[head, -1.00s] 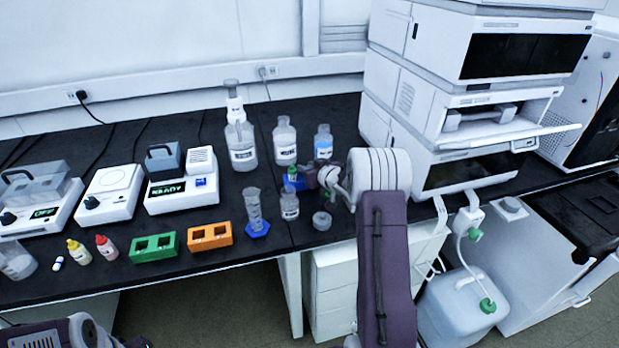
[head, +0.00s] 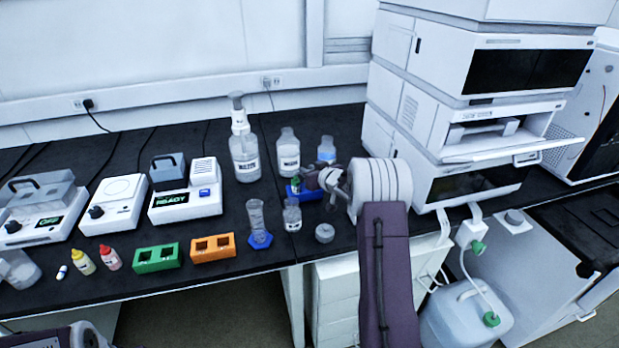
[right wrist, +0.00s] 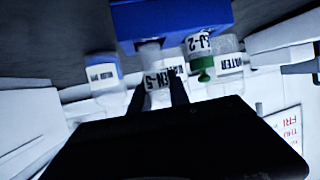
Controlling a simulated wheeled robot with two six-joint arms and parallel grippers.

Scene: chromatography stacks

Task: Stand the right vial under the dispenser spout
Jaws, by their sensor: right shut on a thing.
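My right gripper (head: 325,180) is at the small blue rack (head: 307,192) on the bench, left of the instrument stack. In the right wrist view its dark fingers (right wrist: 157,94) are shut on a clear vial with a white label (right wrist: 156,76). The vial is right against or in the blue rack (right wrist: 170,18); I cannot tell which. A second vial with a green cap (right wrist: 203,66) is beside it. In the head view the held vial is mostly hidden by the gripper. A bottle with a dispenser top (head: 243,150) stands behind left; its spout is not clear.
A clear bottle (head: 288,153) and a blue-liquid bottle (head: 326,150) stand behind the rack. A small jar (head: 292,214), a grey cap (head: 324,233) and a graduated cylinder (head: 257,222) stand in front. Orange (head: 213,247) and green (head: 157,257) racks are further left.

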